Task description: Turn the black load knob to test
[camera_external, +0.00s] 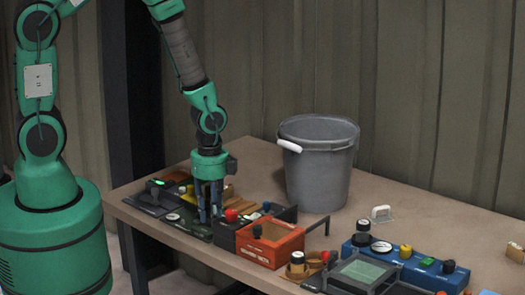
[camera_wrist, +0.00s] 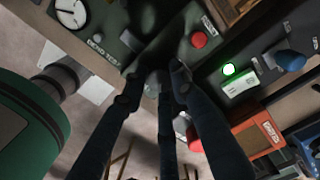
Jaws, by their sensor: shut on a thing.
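My gripper (camera_external: 208,216) points down over a dark green panel (camera_external: 190,227) near the table's left end. In the wrist view, my gripper's dark fingers (camera_wrist: 157,82) close around a dark knob on the panel's edge, beside printed lettering. The fingers and shadow hide most of the black load knob, so its pointer direction cannot be read. The panel (camera_wrist: 120,20) also carries a white round gauge (camera_wrist: 72,12) and a red button (camera_wrist: 199,40).
An orange-red box (camera_external: 270,244) stands right of my gripper. A grey bucket (camera_external: 318,175) stands behind it. A unit with a lit green lamp (camera_wrist: 229,69) and a blue knob (camera_wrist: 290,61) sits close by. A blue control box (camera_external: 405,265) is at the right.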

